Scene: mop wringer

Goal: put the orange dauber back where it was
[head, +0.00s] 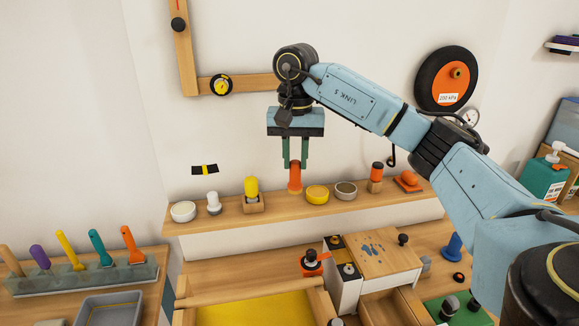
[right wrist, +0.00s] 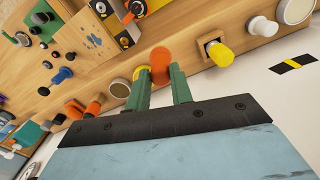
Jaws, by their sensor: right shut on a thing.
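The orange dauber (head: 295,178) is upright between the green fingers of my right gripper (head: 295,163), which is shut on it. It is at the shelf (head: 230,215), left of the yellow dish; whether its foot touches the shelf I cannot tell. In the right wrist view the dauber (right wrist: 160,60) sits between the fingertips (right wrist: 158,80), partly in front of the yellow dish. A yellow dauber (head: 251,185) stands in a wooden holder (head: 253,205) to the left. A white dauber (head: 213,202) stands farther left. My left gripper is not in view.
The shelf also bears a white dish (head: 183,211), the yellow dish (head: 317,194), a grey dish (head: 345,190), an orange piece with a wooden block (head: 376,177) and a flat orange item (head: 408,181). A wooden box (head: 375,255) stands below, in front.

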